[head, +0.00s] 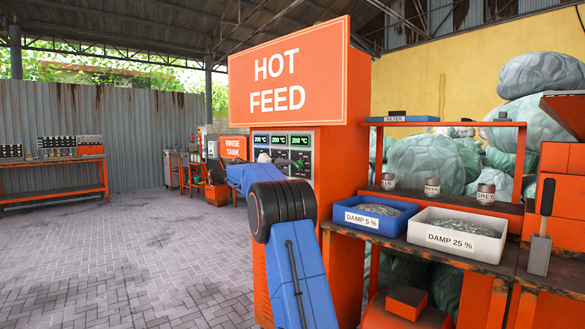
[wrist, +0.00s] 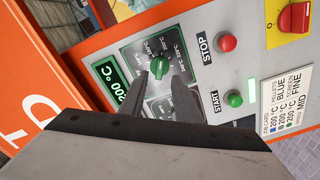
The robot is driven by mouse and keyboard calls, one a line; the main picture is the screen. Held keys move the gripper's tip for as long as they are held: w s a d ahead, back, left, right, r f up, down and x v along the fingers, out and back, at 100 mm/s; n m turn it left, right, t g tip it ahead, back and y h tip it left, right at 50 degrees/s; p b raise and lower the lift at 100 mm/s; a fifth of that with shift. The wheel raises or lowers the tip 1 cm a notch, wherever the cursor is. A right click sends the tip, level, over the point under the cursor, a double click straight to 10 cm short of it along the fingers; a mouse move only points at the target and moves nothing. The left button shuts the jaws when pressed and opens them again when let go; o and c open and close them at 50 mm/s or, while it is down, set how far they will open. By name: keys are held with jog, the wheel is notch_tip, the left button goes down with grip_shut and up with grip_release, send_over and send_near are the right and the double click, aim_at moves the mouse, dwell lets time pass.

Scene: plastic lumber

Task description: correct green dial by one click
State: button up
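The green dial (wrist: 159,67) sits on a dark scale plate marked in °C, in the upper middle of the wrist view. A green-lit display (wrist: 110,80) beside it reads 200 °C. My gripper (wrist: 161,79) points at the dial with its two dark fingers apart and nothing held. The fingertips are just below the dial in the picture; I cannot tell whether they touch it. The fingers partly cover a second scale plate (wrist: 160,105).
A red STOP button (wrist: 227,43), a green START button (wrist: 235,98), a red knob (wrist: 294,17) on yellow and a job card (wrist: 287,101) share the panel. In the head view, a blue tray (head: 367,229) and a white tray (head: 440,254) stand right of the orange machine.

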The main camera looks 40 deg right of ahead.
aim_at(296, 165)
jog(key=shift+w+d, duration=0.15)
jog(key=shift+d, duration=1.2)
jog(key=shift+w+d, duration=0.1)
jog(key=shift+d, duration=1.2)
grip_shut()
